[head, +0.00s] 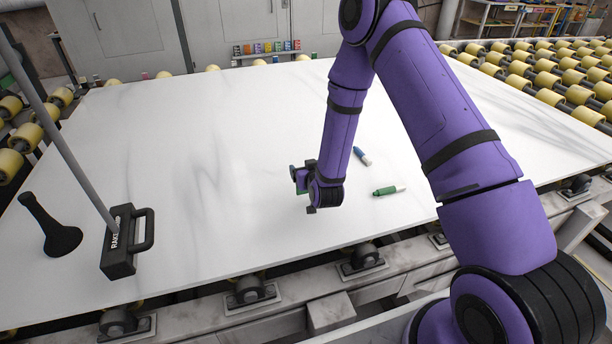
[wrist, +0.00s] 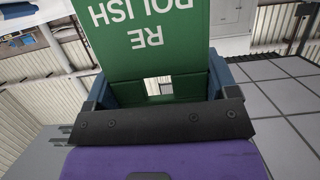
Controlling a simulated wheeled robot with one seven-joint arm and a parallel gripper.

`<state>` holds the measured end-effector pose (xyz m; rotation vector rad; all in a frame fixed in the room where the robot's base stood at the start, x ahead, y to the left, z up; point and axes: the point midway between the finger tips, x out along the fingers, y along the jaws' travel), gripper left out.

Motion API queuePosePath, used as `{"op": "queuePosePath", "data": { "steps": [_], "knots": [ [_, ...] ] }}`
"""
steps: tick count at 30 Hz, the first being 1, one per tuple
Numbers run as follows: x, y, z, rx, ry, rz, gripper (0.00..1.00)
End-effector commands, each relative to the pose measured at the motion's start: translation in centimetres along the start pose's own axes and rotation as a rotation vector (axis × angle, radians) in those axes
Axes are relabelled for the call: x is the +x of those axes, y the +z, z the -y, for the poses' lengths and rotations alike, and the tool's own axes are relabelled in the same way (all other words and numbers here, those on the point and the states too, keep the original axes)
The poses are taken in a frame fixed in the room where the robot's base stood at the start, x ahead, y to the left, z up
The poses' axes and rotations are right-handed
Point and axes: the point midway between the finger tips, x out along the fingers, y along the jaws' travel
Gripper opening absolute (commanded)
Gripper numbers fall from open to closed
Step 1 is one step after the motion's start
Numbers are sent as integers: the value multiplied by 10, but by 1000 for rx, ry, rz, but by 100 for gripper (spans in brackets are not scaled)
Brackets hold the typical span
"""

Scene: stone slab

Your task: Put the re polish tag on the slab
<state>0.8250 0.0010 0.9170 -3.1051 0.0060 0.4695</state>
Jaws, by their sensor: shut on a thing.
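The re polish tag (wrist: 142,45) is a green plate with white "RE POLISH" lettering, upside down in the wrist view. My gripper (wrist: 160,88) is shut on it. In the head view my gripper (head: 303,180) is low over the front middle of the slab (head: 170,160), and only a small green bit of the tag (head: 301,187) shows beside the fingers. The slab is a broad white stone sheet with grey veins. I cannot tell whether the tag touches the slab.
A green marker (head: 385,191) and a blue one (head: 362,156) lie on the slab right of my gripper. A black-handled tool (head: 118,250) with a long pole and a dark paddle-shaped thing (head: 50,228) are at the left. The slab's middle left is clear.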

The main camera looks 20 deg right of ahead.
Motion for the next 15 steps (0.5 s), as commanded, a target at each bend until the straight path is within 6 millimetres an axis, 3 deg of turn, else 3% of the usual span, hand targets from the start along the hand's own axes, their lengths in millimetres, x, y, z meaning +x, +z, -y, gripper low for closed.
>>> {"op": "queuePosePath", "data": {
  "steps": [5, 15],
  "knots": [
    [6, 22, 1, 0, 0, 1, 53],
    [7, 25, 1, 0, -1, 1, 53]
  ]
}}
